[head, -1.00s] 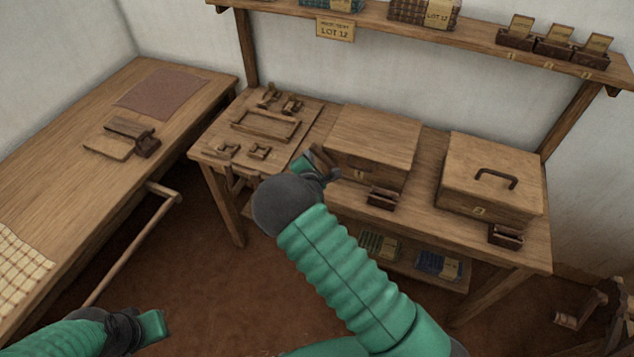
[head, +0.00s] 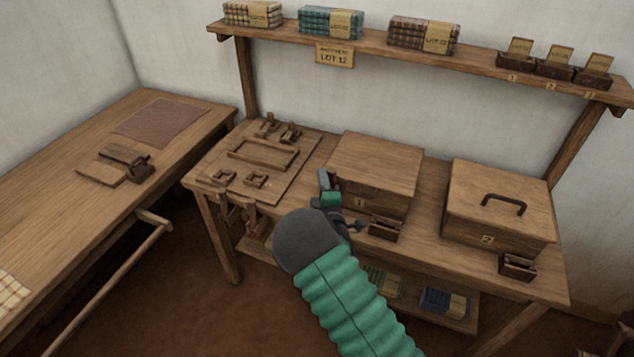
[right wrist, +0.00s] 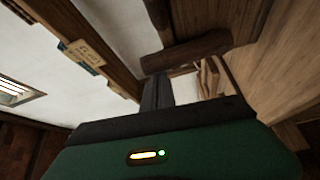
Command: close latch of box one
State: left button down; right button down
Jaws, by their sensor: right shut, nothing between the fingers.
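Box one (head: 378,165), a wooden box with a flat lid and a "1" tag on its front, stands on the workbench with its lid down. My right gripper (head: 326,188) is at the box's front left corner, shut and empty. In the right wrist view, a dark wooden bar (right wrist: 188,51) crosses just beyond the fingers (right wrist: 157,92), beside a pale wooden surface. I cannot tell whether this bar is the latch. In the head view the gripper and arm cover the box's left front, and I cannot make out the latch there. My left gripper is out of view.
Box two (head: 500,200), with a dark handle on its lid, stands to the right. A small dark holder (head: 385,228) sits in front of box one. A wooden board with fittings (head: 262,158) lies to the left. A shelf (head: 400,45) with cloth bundles runs above.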

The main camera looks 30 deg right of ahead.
jog(key=shift+s+d+r, duration=0.15)
jog(key=shift+s, duration=0.15)
dwell(0.5)
jog(key=shift+d, duration=0.1)
